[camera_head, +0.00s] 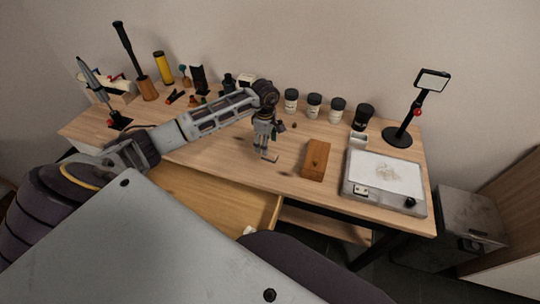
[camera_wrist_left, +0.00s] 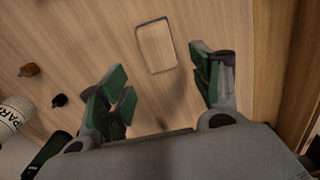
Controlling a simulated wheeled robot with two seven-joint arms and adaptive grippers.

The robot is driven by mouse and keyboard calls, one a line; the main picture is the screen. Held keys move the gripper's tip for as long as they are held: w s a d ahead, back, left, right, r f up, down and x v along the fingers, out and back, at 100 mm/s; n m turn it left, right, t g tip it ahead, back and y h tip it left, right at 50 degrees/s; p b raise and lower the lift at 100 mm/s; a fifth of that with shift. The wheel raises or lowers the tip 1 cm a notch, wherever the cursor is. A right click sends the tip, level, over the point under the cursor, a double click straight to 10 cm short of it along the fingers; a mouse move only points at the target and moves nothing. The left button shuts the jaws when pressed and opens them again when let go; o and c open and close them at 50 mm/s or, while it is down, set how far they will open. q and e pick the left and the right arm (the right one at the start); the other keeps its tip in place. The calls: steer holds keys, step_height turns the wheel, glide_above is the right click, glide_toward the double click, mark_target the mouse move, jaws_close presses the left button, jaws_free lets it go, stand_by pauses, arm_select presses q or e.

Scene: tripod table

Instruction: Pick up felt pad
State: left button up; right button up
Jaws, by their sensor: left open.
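A flat rectangular piece (camera_wrist_left: 156,46), tan like the table with a thin greyish edge, lies on the tabletop in the left wrist view. It appears to be the felt pad. In the head view it shows as a small light patch (camera_head: 270,158) just below my left gripper (camera_head: 265,146). In the left wrist view my left gripper (camera_wrist_left: 166,88) is open and empty, with green-padded fingers apart. The piece lies beyond the fingertips, between their lines, and is not touched. My right gripper is not in view.
A brown wooden box (camera_head: 316,160) stands right of my gripper. A grey-framed tray (camera_head: 352,188) lies farther right. Several dark-lidded jars (camera_head: 314,106) line the back. A drawer (camera_head: 237,205) is open at the front. Small dark and brown items (camera_wrist_left: 59,100) lie left in the wrist view.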

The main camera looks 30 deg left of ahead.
arm_select(q)
steer(key=shift+f, duration=0.1)
steer(key=shift+d+f+p, duration=0.15)
steer(key=shift+f+p, duration=0.1)
steer(key=shift+f, duration=1)
steer(key=shift+d+f+p, duration=0.15)
steer(key=shift+f+p, duration=0.1)
steer(key=shift+f, duration=1)
steer(key=shift+s, duration=0.1)
steer(key=c, duration=1.1)
steer(key=shift+r, duration=0.15)
steer(key=shift+r+b, duration=0.5)
steer(key=shift+r, duration=4.35)
